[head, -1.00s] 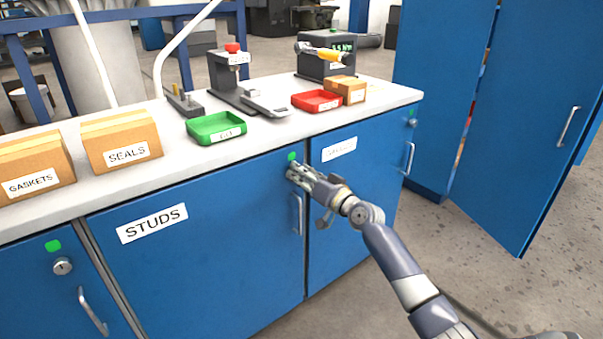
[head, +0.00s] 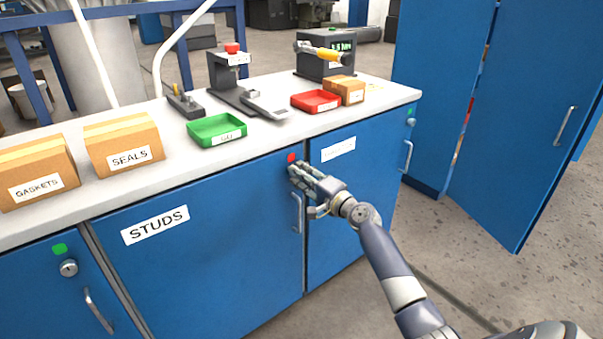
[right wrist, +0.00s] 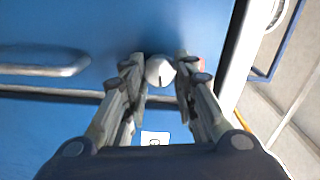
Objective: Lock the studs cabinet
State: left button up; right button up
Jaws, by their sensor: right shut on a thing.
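The studs cabinet (head: 215,270) is a blue door with a white STUDS label (head: 155,224), and it stands closed. A small red indicator (head: 291,157) shows at its upper right corner. My right gripper (head: 297,174) is at that corner, just below the indicator and above the door's handle (head: 296,212). In the right wrist view its two fingers are shut on a round silvery lock knob (right wrist: 160,71). The fingers hide the lock in the head view. My left gripper is not in view.
The neighbouring cabinets show green indicators (head: 59,249). The worktop (head: 180,165) above carries SEALS (head: 124,144) and GASKETS (head: 37,171) boxes, a green tray (head: 216,130) and a red tray (head: 316,101). A tall blue cabinet (head: 520,120) stands open at right.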

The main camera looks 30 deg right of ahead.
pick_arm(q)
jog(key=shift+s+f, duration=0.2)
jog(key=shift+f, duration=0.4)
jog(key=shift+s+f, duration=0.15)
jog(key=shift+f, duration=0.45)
pick_arm(e)
jog(key=shift+m, duration=0.9)
jog(key=o, duration=1)
jog(key=shift+o, duration=0.2)
jog(key=s, duration=1.2)
jog(key=shift+d, duration=0.45)
